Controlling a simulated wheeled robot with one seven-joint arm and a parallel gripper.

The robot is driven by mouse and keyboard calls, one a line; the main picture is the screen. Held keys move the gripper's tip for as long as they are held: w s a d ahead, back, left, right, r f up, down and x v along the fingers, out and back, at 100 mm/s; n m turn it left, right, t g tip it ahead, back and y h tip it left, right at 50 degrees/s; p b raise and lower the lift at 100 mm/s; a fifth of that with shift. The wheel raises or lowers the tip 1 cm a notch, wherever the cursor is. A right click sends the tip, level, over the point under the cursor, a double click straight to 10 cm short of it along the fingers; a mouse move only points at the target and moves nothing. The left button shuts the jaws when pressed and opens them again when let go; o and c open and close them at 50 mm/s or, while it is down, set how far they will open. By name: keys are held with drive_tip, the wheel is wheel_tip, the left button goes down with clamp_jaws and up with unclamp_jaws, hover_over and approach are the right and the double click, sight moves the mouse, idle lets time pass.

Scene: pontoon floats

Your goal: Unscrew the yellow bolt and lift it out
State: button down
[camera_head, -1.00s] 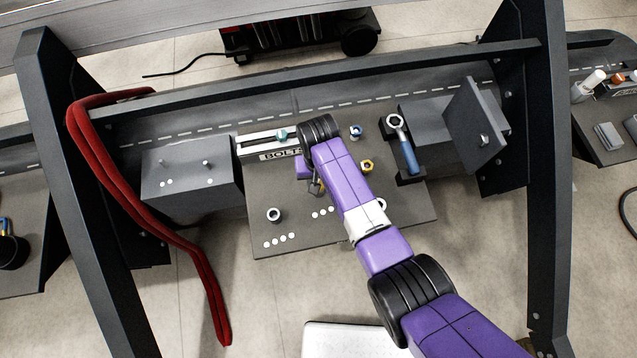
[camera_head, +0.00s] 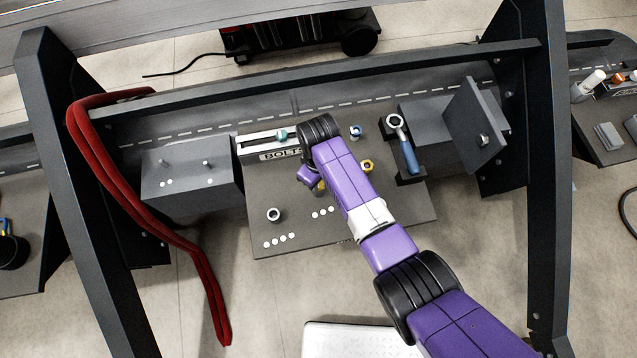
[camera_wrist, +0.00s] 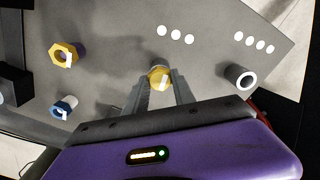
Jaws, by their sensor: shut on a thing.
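The yellow bolt (camera_wrist: 159,77) shows its hexagonal head between my fingertips in the wrist view. My gripper (camera_wrist: 160,84) is shut on it, with one finger on each side. In the head view a small bit of yellow, the bolt (camera_head: 321,187), shows beside my purple wrist on the grey board (camera_head: 345,225). My arm hides most of the gripper there. I cannot tell whether the bolt is still seated in the board or raised. A yellow hexagonal collar (camera_wrist: 65,55) with a white mark stands apart from my gripper; it also shows in the head view (camera_head: 367,166).
A blue collar (camera_head: 356,131) and a grey ring (camera_head: 274,215) stand on the board. A grey block (camera_head: 190,180) with pegs is at the left. Red hose (camera_head: 185,240) hangs over the left frame post.

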drive_tip(key=c, duration=1.2)
unclamp_jaws()
drive_tip(key=shift+n, duration=0.4)
drive_tip(key=shift+o, duration=0.2)
drive_tip(key=shift+r, duration=3)
drive_tip(key=shift+r, duration=0.1)
wheel_tip(320, 180, up, 8)
drive_tip(key=b, duration=0.1)
drive_tip(key=shift+f, duration=0.2)
